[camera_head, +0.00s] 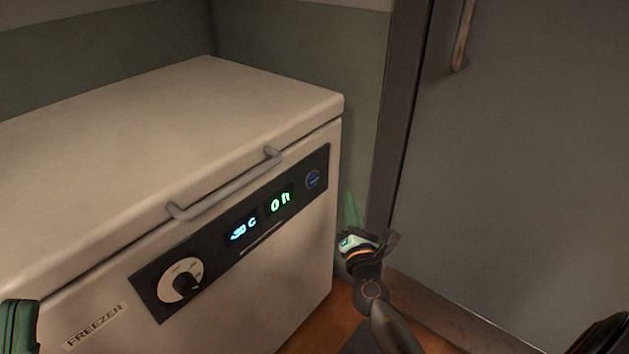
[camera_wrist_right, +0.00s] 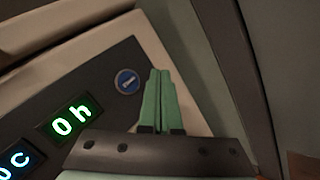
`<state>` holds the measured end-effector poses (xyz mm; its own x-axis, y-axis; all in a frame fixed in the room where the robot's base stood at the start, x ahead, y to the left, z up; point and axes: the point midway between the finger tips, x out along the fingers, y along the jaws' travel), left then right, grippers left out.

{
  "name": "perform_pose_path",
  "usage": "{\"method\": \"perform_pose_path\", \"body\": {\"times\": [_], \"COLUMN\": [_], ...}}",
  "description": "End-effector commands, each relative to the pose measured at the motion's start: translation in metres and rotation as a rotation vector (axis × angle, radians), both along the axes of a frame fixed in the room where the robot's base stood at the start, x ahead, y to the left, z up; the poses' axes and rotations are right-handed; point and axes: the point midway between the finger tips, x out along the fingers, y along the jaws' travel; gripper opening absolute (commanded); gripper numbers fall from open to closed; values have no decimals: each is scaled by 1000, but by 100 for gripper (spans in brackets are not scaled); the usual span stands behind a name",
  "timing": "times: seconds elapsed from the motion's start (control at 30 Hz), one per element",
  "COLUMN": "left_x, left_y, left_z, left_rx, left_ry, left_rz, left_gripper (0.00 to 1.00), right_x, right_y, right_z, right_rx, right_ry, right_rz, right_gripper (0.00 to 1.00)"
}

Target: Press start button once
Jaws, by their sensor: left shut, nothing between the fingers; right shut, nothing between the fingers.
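A white chest freezer (camera_head: 290,300) has a dark control panel on its front. A round blue start button (camera_head: 313,180) sits at the panel's right end; it also shows in the right wrist view (camera_wrist_right: 127,81). My right gripper (camera_head: 351,205) is shut and empty, to the right of the freezer's front corner in the head view. In the right wrist view its green fingers (camera_wrist_right: 158,85) are together, just right of the button, and do not cover it. My left gripper (camera_head: 18,325) is partly in view at the lower left edge, shut and empty.
A grey handle (camera_head: 225,187) juts out along the lid's front edge above the panel. The panel has a dial (camera_head: 181,282) and lit displays reading about -30 C (camera_head: 243,230) and 0 h (camera_head: 281,201). A grey door (camera_head: 530,160) stands at the right.

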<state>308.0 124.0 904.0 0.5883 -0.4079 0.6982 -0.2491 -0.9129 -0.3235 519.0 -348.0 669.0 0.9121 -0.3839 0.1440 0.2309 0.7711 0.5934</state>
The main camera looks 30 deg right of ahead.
Motion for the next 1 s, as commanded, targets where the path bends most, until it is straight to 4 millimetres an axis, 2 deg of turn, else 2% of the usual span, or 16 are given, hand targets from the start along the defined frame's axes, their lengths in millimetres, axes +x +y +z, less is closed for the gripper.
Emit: {"method": "perform_pose_path", "body": {"times": [0.3, 0.5, 1.0], "left_x": [0, 1, 1], "left_y": [0, 0, -1], "left_z": [-5, -9, -10], "left_rx": [-4, -10, -9], "left_ry": [2, 8, 11], "left_rz": [-2, -7, -12], "left_gripper": [0, 0, 0], "right_x": [43, 59, 63], "right_y": [19, 25, 27], "right_z": [0, 0, 1], "right_rx": [2, 1, 1], "right_ry": [-2, -2, 0], "right_rz": [2, 2, 2], "right_gripper": [0, 0, 0]}}
